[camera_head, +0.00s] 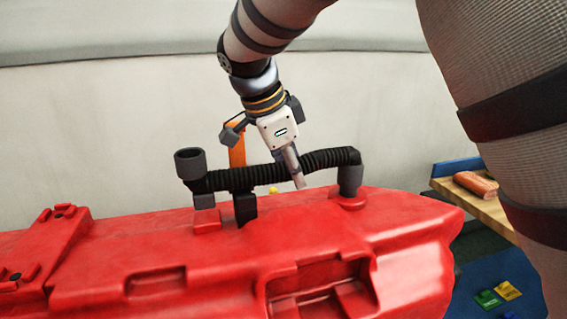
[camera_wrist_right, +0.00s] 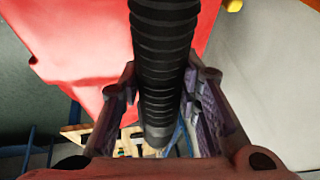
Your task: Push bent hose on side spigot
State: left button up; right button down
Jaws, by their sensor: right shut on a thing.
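The black ribbed hose (camera_head: 240,179) runs above the red tank (camera_head: 230,245) in the head view. Its right end has a dark grey elbow (camera_head: 350,178) that turns down to a red boss on the tank top. Its left end meets a grey upright cup-like fitting (camera_head: 189,163), above a grey block (camera_head: 206,200) on the tank. I cannot tell which part is the side spigot. My right gripper (camera_head: 291,168) is shut on the hose right of its middle. In the right wrist view the hose (camera_wrist_right: 163,60) passes between both fingers (camera_wrist_right: 160,100). My left gripper is not in view.
An orange upright part (camera_head: 237,150) stands behind the hose, and a black post (camera_head: 245,207) stands below it. A wooden table (camera_head: 483,203) with an orange-brown object (camera_head: 476,183) is at the right. Green and yellow pieces (camera_head: 495,294) lie on the blue floor area.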

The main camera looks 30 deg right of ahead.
jog(key=shift+f, duration=0.25)
jog(key=shift+f, duration=1.15)
dwell(0.7)
jog(key=shift+r, duration=0.1)
jog(key=c, duration=0.6)
grip_release()
jog(key=shift+r, duration=0.15)
jog(key=shift+v, duration=2.25)
